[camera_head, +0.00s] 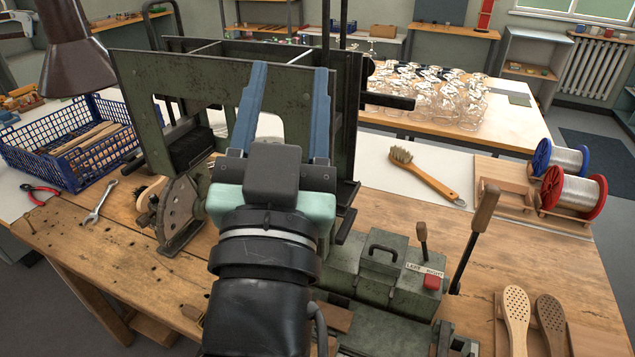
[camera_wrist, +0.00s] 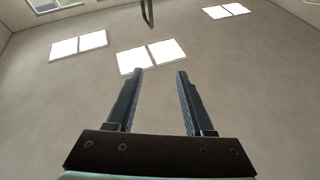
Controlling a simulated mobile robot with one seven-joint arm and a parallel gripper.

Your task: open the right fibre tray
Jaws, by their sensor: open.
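My gripper (camera_head: 288,70) is open and empty in the head view, its two blue fingers pointing up and away in front of the green machine frame (camera_head: 205,80). In the wrist view my gripper (camera_wrist: 160,74) shows nothing between its fingers. A green metal box (camera_head: 378,270) with a dark handle (camera_head: 383,250) stands on the bench to the right of my arm. A label (camera_head: 424,269) on it reads LEFT RIGHT, next to a small wooden-knobbed lever (camera_head: 421,237) and a red button (camera_head: 431,283). I cannot make out the right fibre tray for certain; my arm hides part of the machine.
A long wooden-handled lever (camera_head: 478,225) rises right of the box. A brush (camera_head: 428,178), wire spools (camera_head: 570,190) and wooden brush bodies (camera_head: 516,315) lie farther right. A blue crate (camera_head: 65,160), pliers (camera_head: 40,193) and a spanner (camera_head: 99,203) are at left.

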